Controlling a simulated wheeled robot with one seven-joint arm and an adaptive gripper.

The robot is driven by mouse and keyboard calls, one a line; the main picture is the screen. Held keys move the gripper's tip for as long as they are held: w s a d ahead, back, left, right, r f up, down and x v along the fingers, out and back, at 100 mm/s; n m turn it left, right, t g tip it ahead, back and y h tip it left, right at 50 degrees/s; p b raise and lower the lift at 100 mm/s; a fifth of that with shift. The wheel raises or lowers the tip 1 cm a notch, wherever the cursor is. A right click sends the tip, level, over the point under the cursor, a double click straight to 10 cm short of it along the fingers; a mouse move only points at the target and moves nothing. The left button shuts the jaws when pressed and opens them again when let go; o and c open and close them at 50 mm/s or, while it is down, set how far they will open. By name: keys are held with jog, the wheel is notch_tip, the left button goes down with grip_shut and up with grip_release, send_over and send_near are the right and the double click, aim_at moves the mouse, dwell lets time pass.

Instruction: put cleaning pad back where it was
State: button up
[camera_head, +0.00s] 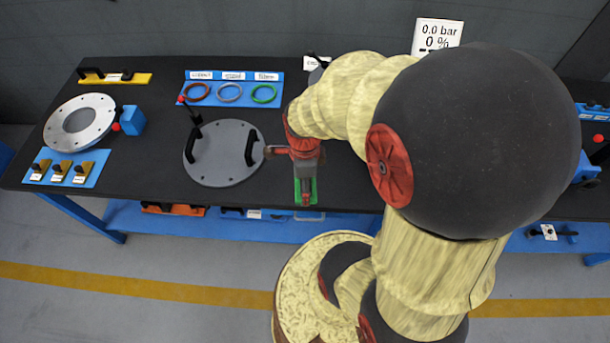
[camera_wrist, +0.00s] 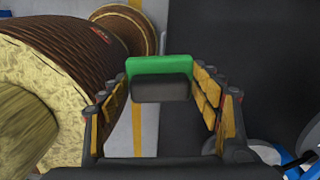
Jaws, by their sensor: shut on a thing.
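The cleaning pad (camera_head: 299,190), with a green base and a grey block on it, is held in my gripper (camera_head: 305,172) above the front edge of the black table, right of the grey round plate. In the wrist view the pad's green part (camera_wrist: 159,65) shows at the far end of my gripper (camera_wrist: 161,88), between its two jaws. The jaws are shut on the grey block. I cannot tell how high the pad is above the table. No marked place for the pad can be made out.
The grey plate (camera_head: 222,170) with two black handles lies left of my gripper. Behind it is a blue tray (camera_head: 236,101) with three coloured rings. A silver flange (camera_head: 79,122), a blue block (camera_head: 131,121) and a blue rack (camera_head: 66,180) stand far left. A blue shelf (camera_head: 180,221) is underneath.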

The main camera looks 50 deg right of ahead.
jog(key=shift+s+m, duration=0.45)
jog(key=shift+m, duration=0.05)
jog(key=shift+d+f, duration=0.2)
jog(key=w+d+f+b, duration=0.2)
jog(key=w+d+f, duration=0.2)
jog(key=w, duration=0.1)
jog(key=w+d+f+b, duration=0.2)
jog(key=w+d+f, duration=0.2)
jog(key=f, duration=0.1)
jog(key=shift+w+d, duration=0.35)
jog(key=shift+w+d+f+b, duration=0.1)
jog(key=shift+f+b, duration=0.3)
jog(key=shift+f, duration=0.55)
jog(key=shift+w+d+f+b, duration=0.1)
jog(key=shift+f+b, duration=0.3)
jog(key=shift+f, duration=0.5)
jog(key=shift+f, duration=0.15)
jog(key=o, duration=1.1)
